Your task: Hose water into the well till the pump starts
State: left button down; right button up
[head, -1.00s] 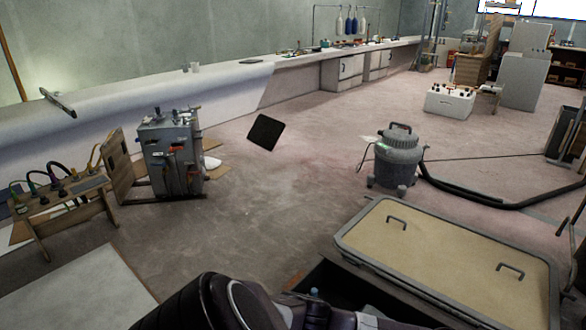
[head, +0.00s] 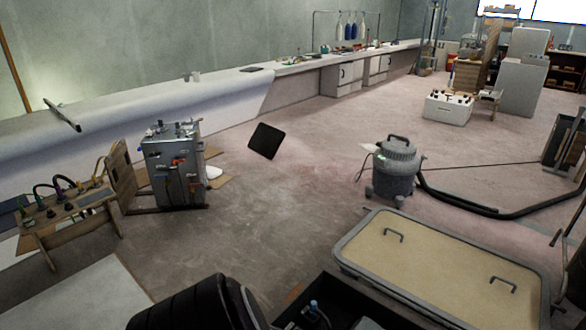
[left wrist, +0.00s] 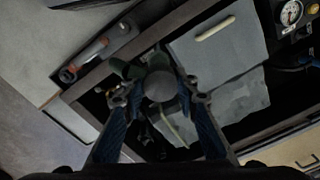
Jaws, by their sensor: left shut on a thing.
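In the left wrist view my left gripper (left wrist: 160,100) is shut on a grey, round-ended thing (left wrist: 160,85) with dark green parts beside it. It may be the hose's nozzle, but I cannot tell for sure. The gripper is over a dark, framed opening that may be the well; a grey panel (left wrist: 215,45) and crumpled grey sheeting (left wrist: 235,100) show there. In the head view the dark opening (head: 345,300) shows at the bottom, partly hidden by my left arm. No pump or water can be made out. My right gripper is not in view.
A tan hatch lid (head: 440,255) with two handles lies right of the opening. A grey vacuum (head: 395,170) with a black hose stands behind it. A grey metal box (head: 175,165) and a wooden stand (head: 70,215) are at left. A red-ended tool (left wrist: 85,60) and gauge (left wrist: 291,13) flank the opening.

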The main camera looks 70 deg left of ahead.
pick_arm(q)
jog(key=s+d+r+p, duration=0.1)
jog(key=s+d+p, duration=0.3)
jog(key=s, duration=0.6)
jog(key=shift+d+r+p, duration=0.15)
jog(key=shift+d+p, duration=0.25)
jog(key=shift+p, duration=0.5)
jog(key=shift+w, duration=0.15)
